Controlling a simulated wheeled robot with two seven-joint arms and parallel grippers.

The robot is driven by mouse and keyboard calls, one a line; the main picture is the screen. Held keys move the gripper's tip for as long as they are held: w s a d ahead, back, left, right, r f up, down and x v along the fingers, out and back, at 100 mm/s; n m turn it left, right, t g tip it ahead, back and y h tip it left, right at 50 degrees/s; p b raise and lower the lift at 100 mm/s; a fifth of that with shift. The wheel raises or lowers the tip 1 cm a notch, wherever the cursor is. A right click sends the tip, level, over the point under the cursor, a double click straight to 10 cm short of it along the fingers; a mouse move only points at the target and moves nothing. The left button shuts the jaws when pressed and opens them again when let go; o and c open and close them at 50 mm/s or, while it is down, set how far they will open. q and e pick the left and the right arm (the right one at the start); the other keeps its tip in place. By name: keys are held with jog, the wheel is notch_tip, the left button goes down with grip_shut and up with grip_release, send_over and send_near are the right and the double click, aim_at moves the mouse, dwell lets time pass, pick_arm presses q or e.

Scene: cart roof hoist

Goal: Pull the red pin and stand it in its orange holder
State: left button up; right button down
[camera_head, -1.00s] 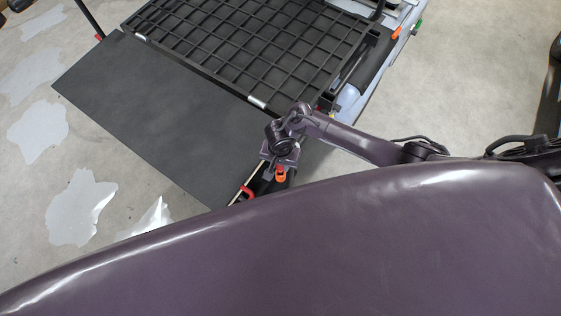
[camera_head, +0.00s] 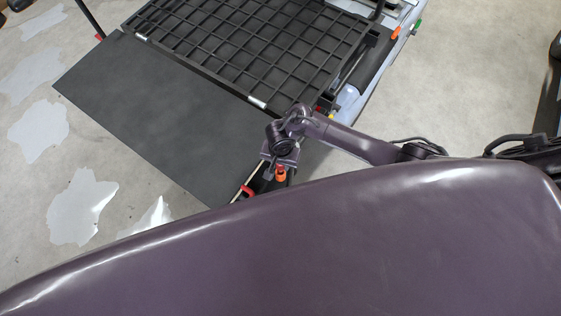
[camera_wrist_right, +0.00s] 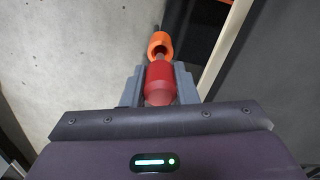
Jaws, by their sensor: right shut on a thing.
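In the right wrist view, the red pin (camera_wrist_right: 160,82) sits between both fingers of my right gripper (camera_wrist_right: 159,74), which is shut on it. A short metallic shaft shows between the pin's red grip and the orange holder (camera_wrist_right: 159,42), a round collar just beyond the fingertips. The shaft lines up with the collar; how deep it sits there I cannot tell. In the head view my right gripper (camera_head: 281,161) points down at the orange holder (camera_head: 281,175), near the ramp's near right corner. The pin is mostly hidden there. My left gripper is not in view.
A dark flat ramp panel (camera_head: 150,110) joins a black grid platform (camera_head: 250,45). A red curved part (camera_head: 248,191) lies left of the holder. Small coloured parts sit on the platform's right side. My own purple body covers the lower picture.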

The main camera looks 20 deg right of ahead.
jog(key=shift+f, duration=0.1)
jog(key=shift+f+b, duration=0.3)
jog(key=shift+f, duration=0.05)
jog(key=shift+f+b, duration=1.4)
jog(key=shift+f, duration=0.6)
jog(key=c, duration=1.1)
grip_release()
jog(key=shift+o, duration=0.2)
jog(key=shift+r, duration=0.1)
notch_tip(320, 180, up, 8)
jog(key=shift+f+p, duration=0.15)
jog(key=shift+p, duration=1.1)
jog(key=shift+c, duration=0.3)
